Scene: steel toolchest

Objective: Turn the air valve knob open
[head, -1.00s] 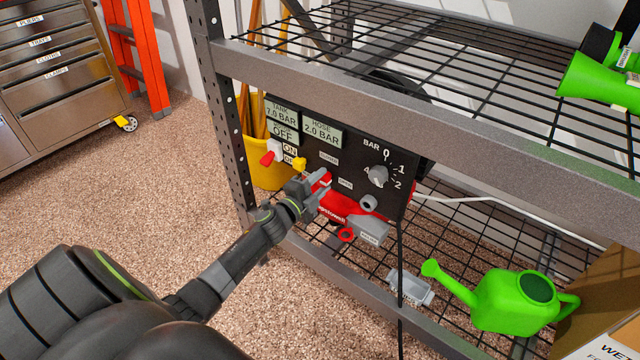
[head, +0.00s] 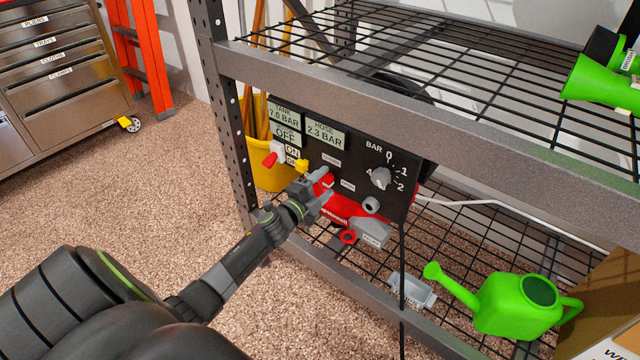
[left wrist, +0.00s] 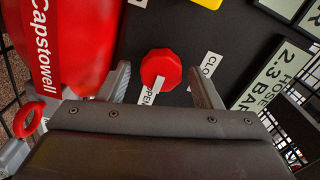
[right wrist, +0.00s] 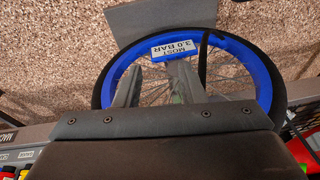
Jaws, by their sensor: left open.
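The air valve knob (head: 327,181) is small and red, on the black control panel (head: 345,155). In the left wrist view the red knob (left wrist: 160,68) lies between my left gripper's spread fingers (left wrist: 160,82), with a visible gap on each side. A pale mark at the knob's lower edge meets the OPEN label (left wrist: 149,96); the CLOSED label (left wrist: 208,65) is partly hidden by a finger. In the head view my left gripper (head: 322,184) is at the knob, open. My right gripper (right wrist: 155,80) shows only in its wrist view, fingers apart over a blue-rimmed wheel (right wrist: 262,80).
A red tank sits behind my left gripper. A green watering can (head: 515,303) stands on the lower wire shelf. A shelf post (head: 228,120) is left of the panel.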

